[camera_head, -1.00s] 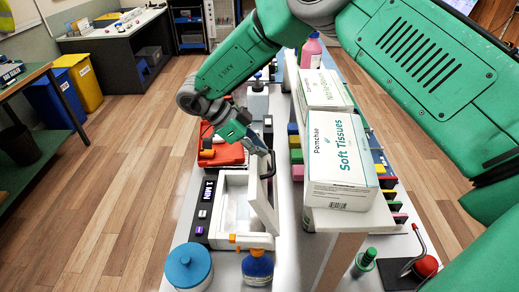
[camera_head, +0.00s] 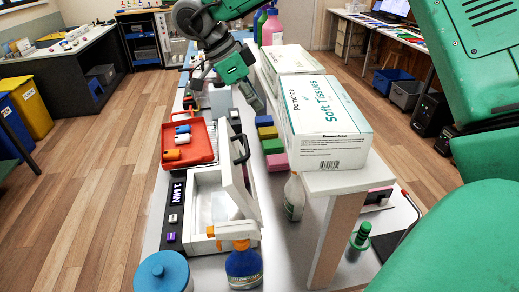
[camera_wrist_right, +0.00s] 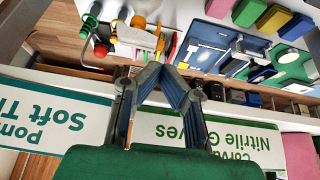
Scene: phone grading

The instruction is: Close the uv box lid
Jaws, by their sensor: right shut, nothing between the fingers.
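The white UV box (camera_head: 205,182) stands on the white bench in the head view, with a dark panel reading "1 MIN" on its left side. Its lid (camera_head: 238,190) stands open, raised along the box's right side, with a black handle (camera_head: 241,150) on it. The box's inside is visible. My right gripper (camera_head: 257,102) is above and beyond the handle, apart from it, beside the tissue box. In the wrist view its two fingers (camera_wrist_right: 163,68) meet at the tips with nothing between them. My left gripper is not in view.
A soft tissues box (camera_head: 322,120) and a nitrile gloves box (camera_wrist_right: 215,135) are on a raised shelf right of the UV box. A red tray (camera_head: 186,143) lies behind the box. A blue spray bottle (camera_head: 243,265) and a blue-lidded jar (camera_head: 163,274) stand in front.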

